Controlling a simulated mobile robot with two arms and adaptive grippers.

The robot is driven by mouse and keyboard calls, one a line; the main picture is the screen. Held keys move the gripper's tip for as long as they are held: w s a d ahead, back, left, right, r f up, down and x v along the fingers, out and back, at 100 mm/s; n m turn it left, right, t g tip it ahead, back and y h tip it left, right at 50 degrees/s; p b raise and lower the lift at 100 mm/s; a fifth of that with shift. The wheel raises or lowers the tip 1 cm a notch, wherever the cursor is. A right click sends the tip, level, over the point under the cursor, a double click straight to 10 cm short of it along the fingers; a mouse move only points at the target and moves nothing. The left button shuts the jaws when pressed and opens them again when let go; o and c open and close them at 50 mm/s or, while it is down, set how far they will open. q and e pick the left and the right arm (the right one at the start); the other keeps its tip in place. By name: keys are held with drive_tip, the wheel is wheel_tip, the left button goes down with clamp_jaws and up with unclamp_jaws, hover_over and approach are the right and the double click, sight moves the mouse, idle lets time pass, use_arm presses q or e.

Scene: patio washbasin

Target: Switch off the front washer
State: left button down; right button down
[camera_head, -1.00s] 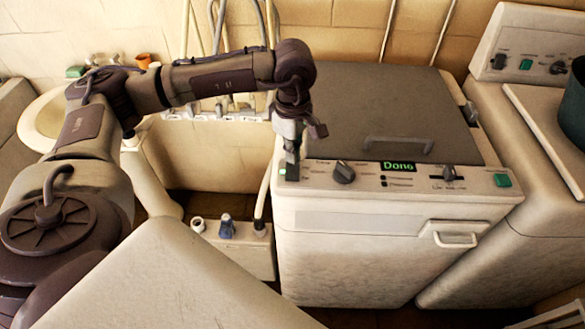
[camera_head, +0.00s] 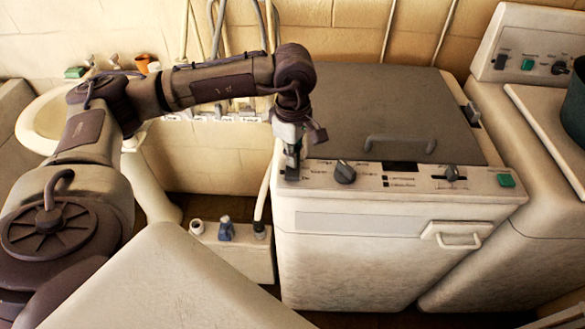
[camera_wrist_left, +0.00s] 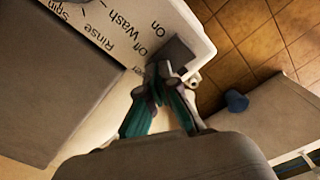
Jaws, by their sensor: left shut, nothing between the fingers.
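The front washer (camera_head: 355,265) is white with a grey lid (camera_head: 385,105). Its display (camera_head: 400,166) is dark. A dark switch (camera_head: 292,172) sits at the left end of its front panel; the left wrist view shows this switch (camera_wrist_left: 182,50) close to the printed words On and Off. My left gripper (camera_head: 292,152) is shut and empty, with its fingertips at the switch. The left wrist view shows the fingers (camera_wrist_left: 160,75) together, touching or almost touching it, and partly hiding it. My right gripper is not in view.
The panel also has a dark dial (camera_head: 345,172), a knob (camera_head: 452,173) and a green button (camera_head: 505,180). A second washer (camera_head: 530,110) stands behind at the right. A washbasin (camera_head: 40,125) is at the left. A low box with valves (camera_head: 240,250) stands beside the front washer.

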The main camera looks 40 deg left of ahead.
use_arm(q)
drive_tip(key=shift+r+p, duration=1.75)
drive_tip(key=shift+r, duration=1.75)
drive_tip(key=shift+s, duration=0.1)
